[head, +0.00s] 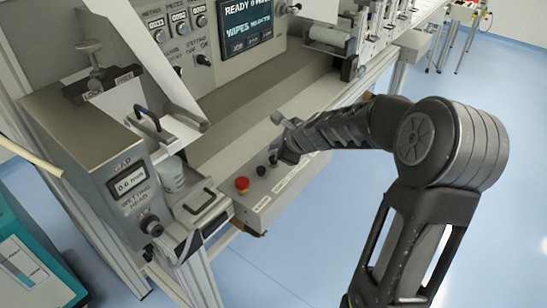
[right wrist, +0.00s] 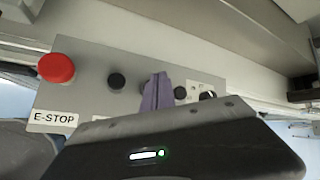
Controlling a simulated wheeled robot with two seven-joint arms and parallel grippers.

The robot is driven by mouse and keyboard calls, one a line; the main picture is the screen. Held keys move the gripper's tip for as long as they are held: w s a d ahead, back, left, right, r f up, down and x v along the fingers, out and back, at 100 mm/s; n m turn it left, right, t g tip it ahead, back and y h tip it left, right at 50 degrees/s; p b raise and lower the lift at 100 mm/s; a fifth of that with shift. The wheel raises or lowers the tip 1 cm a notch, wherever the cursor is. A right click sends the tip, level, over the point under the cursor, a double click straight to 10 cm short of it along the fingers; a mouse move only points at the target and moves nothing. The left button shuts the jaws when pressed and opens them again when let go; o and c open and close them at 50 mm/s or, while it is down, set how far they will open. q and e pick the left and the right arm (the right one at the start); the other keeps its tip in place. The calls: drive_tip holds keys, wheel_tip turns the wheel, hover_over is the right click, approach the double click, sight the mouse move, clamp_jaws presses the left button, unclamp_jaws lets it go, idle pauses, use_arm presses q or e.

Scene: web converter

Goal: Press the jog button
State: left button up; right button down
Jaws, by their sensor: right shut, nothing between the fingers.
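The control box (head: 262,212) has a row of black buttons and a red E-stop on its top. In the right wrist view its grey panel (right wrist: 90,98) shows a black button (right wrist: 116,80) left of my fingers, one partly hidden behind them, and another black button (right wrist: 180,93) to their right. I cannot tell which is the jog button; the labels by them are hidden or unreadable. My right gripper (head: 279,152) is shut and empty, its fingertips (right wrist: 160,77) over the middle of the button row. Whether they touch a button is unclear. My left gripper is out of view.
The red E-stop (head: 242,184) sits at the left end of the box, and a dark knob (right wrist: 207,96) is at the right in the wrist view. The gap and wetting head unit (head: 132,188) stands left. A display (head: 248,22) is behind. Blue floor lies in front.

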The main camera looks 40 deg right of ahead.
idle(0.6)
drive_tip(key=shift+f+b, duration=0.4)
drive_tip(key=shift+f+b, duration=0.55)
drive_tip(key=shift+f, duration=0.05)
idle(0.6)
drive_tip(key=shift+r, duration=0.15)
drive_tip(key=shift+r+p, duration=0.85)
drive_tip(key=shift+p, duration=0.15)
wheel_tip(320, 180, up, 5)
drive_tip(key=p, duration=0.5)
drive_tip(key=shift+r, duration=0.1)
idle(0.7)
